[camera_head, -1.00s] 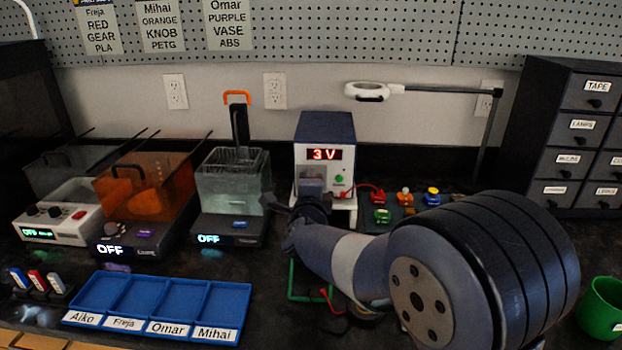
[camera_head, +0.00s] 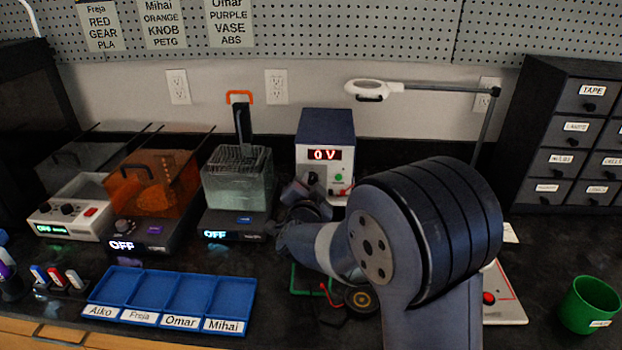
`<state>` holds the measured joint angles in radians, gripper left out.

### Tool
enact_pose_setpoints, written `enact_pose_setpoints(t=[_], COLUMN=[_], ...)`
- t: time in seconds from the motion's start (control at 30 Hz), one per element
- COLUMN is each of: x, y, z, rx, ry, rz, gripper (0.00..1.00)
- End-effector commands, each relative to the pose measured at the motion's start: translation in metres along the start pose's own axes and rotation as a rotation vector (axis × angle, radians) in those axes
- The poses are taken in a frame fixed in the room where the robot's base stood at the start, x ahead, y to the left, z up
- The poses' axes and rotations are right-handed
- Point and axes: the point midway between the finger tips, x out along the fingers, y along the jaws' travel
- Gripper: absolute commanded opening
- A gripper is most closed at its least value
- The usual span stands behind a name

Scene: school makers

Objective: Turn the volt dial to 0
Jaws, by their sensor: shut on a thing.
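The power supply (camera_head: 325,128) is a dark blue box with a white front at the back of the bench. Its red display (camera_head: 324,155) reads "0 V". My gripper (camera_head: 308,190) is at the lower left of the front panel, where the volt dial is. It is shut on the dial, which my gripper mostly hides. A green button (camera_head: 339,178) shows to the right of my gripper. My arm comes in from the lower right and covers part of the bench.
A clear bath with a basket (camera_head: 238,180) stands close left of the supply, beside an orange-covered unit (camera_head: 150,185). A blue labelled tray (camera_head: 175,293) lies in front. A green cup (camera_head: 588,303) stands at right. A magnifier lamp (camera_head: 420,88) reaches over the back.

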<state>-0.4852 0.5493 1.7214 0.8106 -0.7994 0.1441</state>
Motion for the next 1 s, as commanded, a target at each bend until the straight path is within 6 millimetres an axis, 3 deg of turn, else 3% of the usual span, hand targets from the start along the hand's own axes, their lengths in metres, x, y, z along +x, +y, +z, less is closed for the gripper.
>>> enact_pose_setpoints(t=[0.3, 0.87, 0.9, 1.0], x=[-0.0003, -0.0002, -0.0002, -0.0001], y=[0.0006, 0.0012, 0.0012, 0.0010], z=[0.0012, 0.0018, 0.0018, 0.0015], rx=[-0.131, -0.161, -0.160, -0.160], ry=[0.006, 0.008, 0.008, 0.008], rz=[0.006, 0.007, 0.007, 0.007], gripper=[0.05, 0.05, 0.30, 0.37])
